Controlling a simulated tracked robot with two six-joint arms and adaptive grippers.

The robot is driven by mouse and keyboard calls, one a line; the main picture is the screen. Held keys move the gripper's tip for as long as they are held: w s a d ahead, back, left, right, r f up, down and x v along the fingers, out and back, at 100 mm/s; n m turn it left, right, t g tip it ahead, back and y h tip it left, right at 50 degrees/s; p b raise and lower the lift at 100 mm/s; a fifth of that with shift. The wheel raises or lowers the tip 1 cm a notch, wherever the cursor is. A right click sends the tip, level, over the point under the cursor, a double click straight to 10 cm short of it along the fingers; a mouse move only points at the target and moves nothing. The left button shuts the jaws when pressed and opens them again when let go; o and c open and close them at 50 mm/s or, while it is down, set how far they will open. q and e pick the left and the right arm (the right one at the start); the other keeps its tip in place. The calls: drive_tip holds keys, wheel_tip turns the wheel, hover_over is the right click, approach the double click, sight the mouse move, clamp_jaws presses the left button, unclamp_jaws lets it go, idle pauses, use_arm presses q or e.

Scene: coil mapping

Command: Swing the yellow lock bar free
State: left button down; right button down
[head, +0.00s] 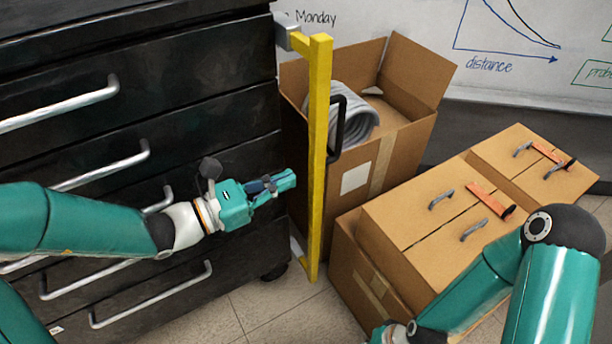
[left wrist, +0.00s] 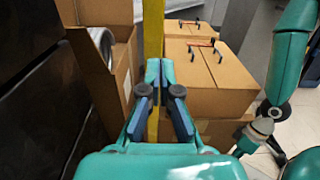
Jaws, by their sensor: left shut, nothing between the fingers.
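The yellow lock bar (head: 318,150) stands upright at the right edge of the black drawer cabinet (head: 200,45), joined at its top to a grey bracket (head: 287,32). A black handle (head: 340,125) sticks out from its right side. My left gripper (head: 294,180) is shut and empty, its fingertips just left of the bar; I cannot tell whether they touch it. In the left wrist view the bar (left wrist: 153,35) rises behind the closed fingertips (left wrist: 160,68). My right arm is at the lower right; its fingers do not show clearly.
An open cardboard box (head: 415,75) with a grey coil (head: 352,108) stands behind the bar. Closed boxes (head: 400,215) with orange and grey handles stand to the right. Silver drawer handles (head: 155,297) project from the cabinet. Some floor (head: 270,310) is clear below.

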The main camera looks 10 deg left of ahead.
sight(314, 169)
use_arm(q)
drive_tip(key=shift+b+x, duration=0.35)
drive_tip(key=shift+x, duration=1.65)
